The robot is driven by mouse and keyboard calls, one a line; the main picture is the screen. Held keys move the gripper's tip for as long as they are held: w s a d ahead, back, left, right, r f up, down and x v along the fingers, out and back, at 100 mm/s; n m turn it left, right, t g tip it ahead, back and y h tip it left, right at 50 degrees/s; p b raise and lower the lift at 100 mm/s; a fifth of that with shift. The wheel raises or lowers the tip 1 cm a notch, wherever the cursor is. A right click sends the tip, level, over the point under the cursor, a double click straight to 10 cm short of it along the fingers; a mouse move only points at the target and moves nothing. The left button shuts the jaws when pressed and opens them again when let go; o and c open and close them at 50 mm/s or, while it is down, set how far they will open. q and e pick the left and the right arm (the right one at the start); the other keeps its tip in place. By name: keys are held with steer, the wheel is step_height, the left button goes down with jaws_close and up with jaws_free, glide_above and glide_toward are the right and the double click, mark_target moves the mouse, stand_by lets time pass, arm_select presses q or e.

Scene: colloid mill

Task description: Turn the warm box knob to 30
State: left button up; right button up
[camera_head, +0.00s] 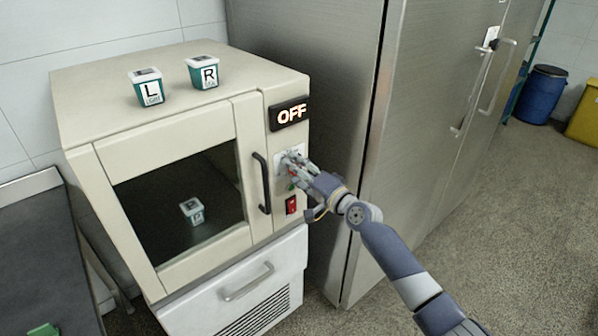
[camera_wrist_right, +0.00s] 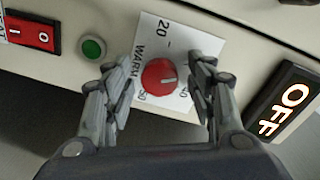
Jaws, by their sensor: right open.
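The warm box (camera_head: 180,170) is a cream cabinet with a glass door. Its display (camera_head: 289,113) reads OFF, and also shows in the right wrist view (camera_wrist_right: 284,108). The red knob (camera_wrist_right: 159,76) sits on a white dial plate (camera_wrist_right: 166,40) marked WARM, with 20 and 50 legible. My left gripper is not in view.
A red rocker switch (camera_head: 291,204) and a green button (camera_wrist_right: 92,47) are near the dial. A black door handle (camera_head: 262,183) is just left of my right gripper. A steel fridge (camera_head: 430,110) stands to the right.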

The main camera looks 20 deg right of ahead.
steer(key=shift+s, duration=0.1)
steer(key=v, duration=1.1)
steer(key=shift+s+d, duration=0.2)
steer(key=shift+s, duration=0.15)
